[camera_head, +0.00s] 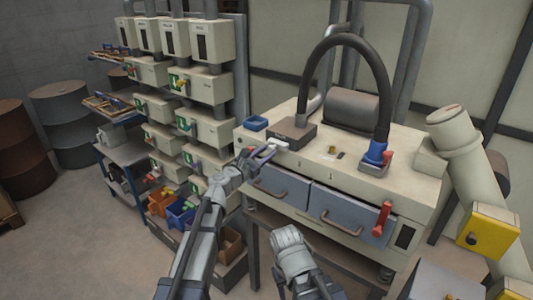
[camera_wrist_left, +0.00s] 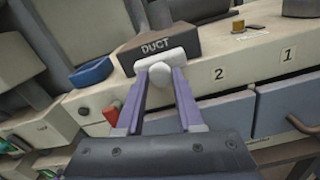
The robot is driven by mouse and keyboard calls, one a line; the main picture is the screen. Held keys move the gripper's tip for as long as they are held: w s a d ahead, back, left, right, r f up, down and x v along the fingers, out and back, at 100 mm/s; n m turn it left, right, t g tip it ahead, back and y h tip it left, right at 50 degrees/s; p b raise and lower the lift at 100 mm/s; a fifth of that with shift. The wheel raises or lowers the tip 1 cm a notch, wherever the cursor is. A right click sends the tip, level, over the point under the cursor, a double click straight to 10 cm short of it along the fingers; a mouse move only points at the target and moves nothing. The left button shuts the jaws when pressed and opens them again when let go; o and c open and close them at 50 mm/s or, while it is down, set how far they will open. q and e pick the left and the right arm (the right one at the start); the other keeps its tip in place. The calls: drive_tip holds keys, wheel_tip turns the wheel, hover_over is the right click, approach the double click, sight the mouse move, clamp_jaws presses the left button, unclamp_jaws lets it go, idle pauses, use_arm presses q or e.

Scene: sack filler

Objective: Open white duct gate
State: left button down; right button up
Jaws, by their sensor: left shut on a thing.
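The white duct gate (camera_head: 278,144) is a small white bar at the front of the dark grey duct box, at the back left of the cream machine top. In the left wrist view the white gate (camera_wrist_left: 172,56) has a rounded white knob on its near side, below the box lettered "DUCT" (camera_wrist_left: 150,43). My left gripper (camera_head: 268,152) reaches it from the front left. In the left wrist view its purple fingers (camera_wrist_left: 160,76) are shut on the gate's knob. My right arm shows at the bottom centre of the head view; its fingers are not visible.
A blue tray (camera_head: 256,123) sits left of the duct box. A black hose (camera_head: 345,42) arches over the machine to a blue fitting (camera_head: 375,152). Grey drawers (camera_head: 336,213) and a red handle (camera_head: 382,218) are on the front. Valve boxes stand left.

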use_arm(q)
drive_tip(key=v, duration=0.6)
drive_tip(key=shift+s, duration=0.15)
drive_tip(key=c, duration=0.5)
unclamp_jaws()
drive_tip(key=shift+a, duration=0.1)
drive_tip(key=shift+c, duration=0.2)
drive_tip(key=v, duration=0.8)
